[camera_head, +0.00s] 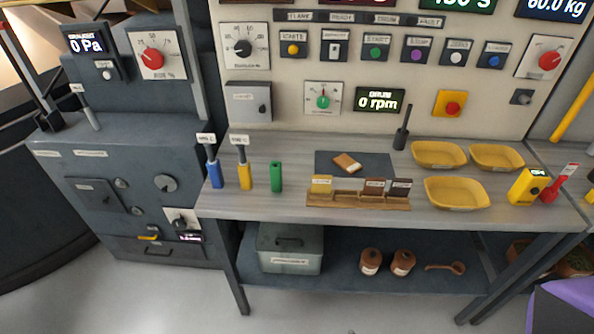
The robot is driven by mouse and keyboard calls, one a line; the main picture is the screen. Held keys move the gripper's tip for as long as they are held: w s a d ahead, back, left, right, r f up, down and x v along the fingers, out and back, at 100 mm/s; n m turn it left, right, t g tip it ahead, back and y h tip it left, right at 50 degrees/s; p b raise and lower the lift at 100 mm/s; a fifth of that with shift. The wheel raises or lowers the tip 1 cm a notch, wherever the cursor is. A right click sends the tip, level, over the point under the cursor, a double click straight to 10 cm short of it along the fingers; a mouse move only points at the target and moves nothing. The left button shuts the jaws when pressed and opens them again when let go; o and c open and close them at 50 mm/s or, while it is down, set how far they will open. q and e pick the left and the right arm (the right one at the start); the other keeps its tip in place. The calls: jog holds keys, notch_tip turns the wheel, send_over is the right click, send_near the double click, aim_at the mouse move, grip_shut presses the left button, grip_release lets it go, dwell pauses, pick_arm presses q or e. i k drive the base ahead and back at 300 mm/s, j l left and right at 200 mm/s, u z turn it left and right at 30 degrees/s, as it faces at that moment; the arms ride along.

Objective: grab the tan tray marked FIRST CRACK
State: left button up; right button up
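Three shallow yellow-tan trays stand on the right of the bench: one at back left (438,154), one at back right (497,157) and one in front (457,194). They look empty, and I can read no FIRST CRACK marking on them. A wooden rack (345,199) left of them holds a yellow-tan piece (321,185), a brown piece (374,187) and a dark brown piece (401,188), with labels too small to read. A small tan-brown piece (347,162) lies tilted on a dark mat (375,161). Neither of my grippers is in view.
The grey bench (292,205) carries blue, yellow and green handled items at left. A yellow device (528,186) and a red tool (558,184) stand at right. A black upright tool (402,130) stands behind the mat. A grey box (290,250) and brown jars sit on the lower shelf.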

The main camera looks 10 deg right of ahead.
aim_at(454, 194)
jog(key=k+l+z, duration=0.15)
jog(key=z, duration=1.3)
